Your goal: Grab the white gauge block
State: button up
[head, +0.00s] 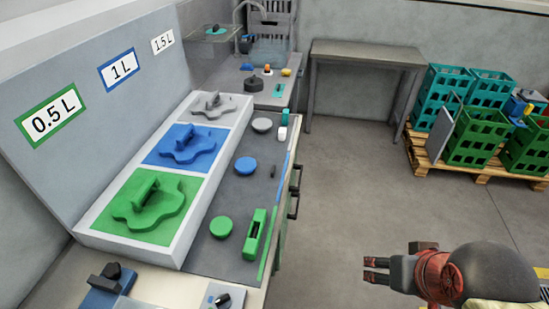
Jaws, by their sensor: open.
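A small white block (282,133), which looks like the white gauge block, stands near the right edge of the dark counter strip, towards its far end. A teal-green piece (285,117) is right behind it; I cannot tell whether they touch. My gripper (376,270) is at the lower right, over the floor and well to the right of the counter. It points left, is open, and has nothing between its fingers. It is far nearer to me than the white block.
A green slotted block (254,235) and green (221,228), blue (246,164) and pale grey (262,125) discs lie on the counter. Left are green, blue and white panels with raised shapes. Floor between counter and crates (470,137) is clear.

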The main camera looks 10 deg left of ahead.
aim_at(283, 132)
jog(key=i+l+u, duration=0.15)
jog(key=i, duration=0.45)
jog(key=i+l+u, duration=0.15)
jog(key=i+l, duration=0.2)
jog(key=i, duration=0.2)
jog(key=i+l+u, duration=0.15)
jog(key=i+l, duration=0.2)
jog(key=i, duration=0.2)
jog(key=i+l+u, duration=0.15)
jog(key=i+l, duration=0.25)
jog(key=i, duration=0.15)
